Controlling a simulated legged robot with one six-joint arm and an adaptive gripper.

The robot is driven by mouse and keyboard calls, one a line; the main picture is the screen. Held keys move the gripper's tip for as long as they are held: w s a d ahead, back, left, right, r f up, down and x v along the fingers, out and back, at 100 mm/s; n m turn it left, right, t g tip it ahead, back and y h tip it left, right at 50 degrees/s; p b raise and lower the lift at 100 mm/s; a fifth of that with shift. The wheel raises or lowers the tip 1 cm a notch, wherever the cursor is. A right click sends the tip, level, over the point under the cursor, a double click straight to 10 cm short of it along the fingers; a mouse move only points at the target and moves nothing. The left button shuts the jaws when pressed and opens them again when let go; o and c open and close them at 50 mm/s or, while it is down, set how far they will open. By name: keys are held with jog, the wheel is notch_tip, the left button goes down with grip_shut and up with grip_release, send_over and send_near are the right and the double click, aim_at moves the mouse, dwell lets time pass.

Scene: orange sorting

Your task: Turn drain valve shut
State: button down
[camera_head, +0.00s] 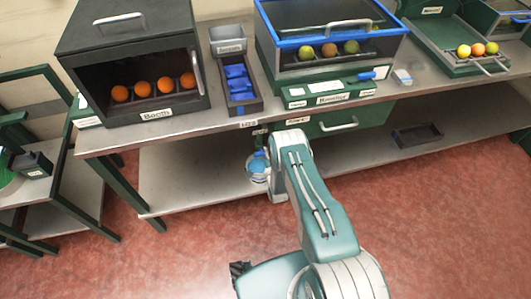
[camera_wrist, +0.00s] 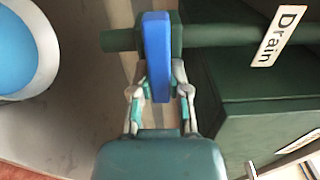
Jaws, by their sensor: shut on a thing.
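The drain valve's blue lever (camera_wrist: 157,40) is in the wrist view, standing across the dark green pipe (camera_wrist: 220,35). A white label reading "Drain" (camera_wrist: 279,36) hangs at the pipe's right. My gripper (camera_wrist: 160,88) is shut on the lower part of the blue lever, one finger on each side. In the head view my arm reaches to the space below the bench's front edge, and its wrist hides most of the gripper and valve.
A blue and white round container (camera_wrist: 15,55) stands left of the valve; it also shows in the head view (camera_head: 256,167). A green drawer box (camera_head: 345,121) is close on the right. The bench (camera_head: 225,122) overhangs, with a lower shelf (camera_head: 190,178) beneath.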

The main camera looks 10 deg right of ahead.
jog(key=c, duration=0.6)
grip_release()
jog(key=shift+d+f, duration=0.2)
jog(key=shift+f, duration=0.05)
jog(key=shift+r, duration=0.1)
jog(key=s, duration=1.2)
